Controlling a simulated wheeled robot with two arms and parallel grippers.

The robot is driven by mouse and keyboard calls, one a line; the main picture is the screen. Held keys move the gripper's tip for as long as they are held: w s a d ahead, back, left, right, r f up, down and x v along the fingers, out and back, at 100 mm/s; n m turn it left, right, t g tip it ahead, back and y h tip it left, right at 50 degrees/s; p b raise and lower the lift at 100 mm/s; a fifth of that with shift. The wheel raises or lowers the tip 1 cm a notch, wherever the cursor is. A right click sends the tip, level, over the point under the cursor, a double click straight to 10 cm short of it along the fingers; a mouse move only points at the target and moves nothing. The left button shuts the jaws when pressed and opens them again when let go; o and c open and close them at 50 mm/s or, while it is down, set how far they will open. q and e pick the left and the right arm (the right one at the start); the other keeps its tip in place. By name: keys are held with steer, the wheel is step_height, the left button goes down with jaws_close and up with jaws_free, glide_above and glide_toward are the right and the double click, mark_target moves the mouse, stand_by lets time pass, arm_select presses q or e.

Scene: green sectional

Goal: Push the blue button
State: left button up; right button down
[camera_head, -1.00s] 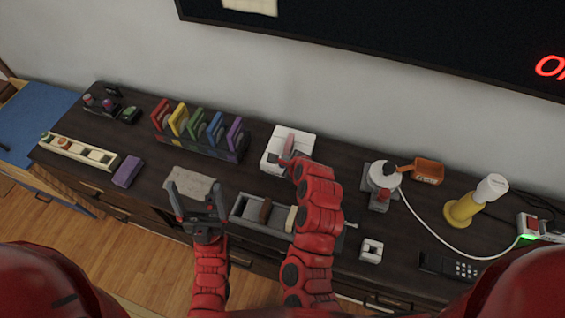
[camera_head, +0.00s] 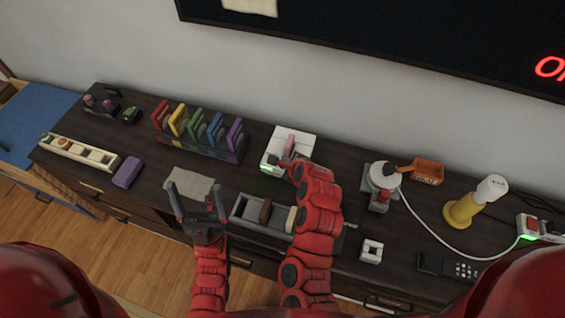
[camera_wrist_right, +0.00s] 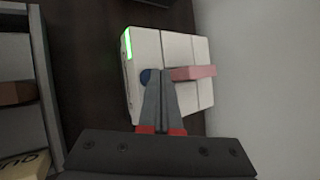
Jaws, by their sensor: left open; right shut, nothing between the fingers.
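The blue button (camera_wrist_right: 146,76) shows as a small dark blue disc on a white box (camera_wrist_right: 187,47) in the right wrist view. A pink bar (camera_wrist_right: 192,73) lies across the box's top, and a green light (camera_wrist_right: 127,42) glows on its edge. The white box (camera_head: 294,139) stands near the wall in the head view. My right gripper (camera_wrist_right: 152,72) is shut and empty, its fingertips at the button and partly covering it. I cannot tell whether they press it. My left gripper (camera_head: 197,190) is open and empty over the front of the dark cabinet top.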

steer(key=shift+r, duration=0.35)
step_height(320, 180, up, 6)
steer(key=p, duration=0.5)
steer(key=shift+r+p, duration=0.1)
steer(key=shift+p, duration=0.2)
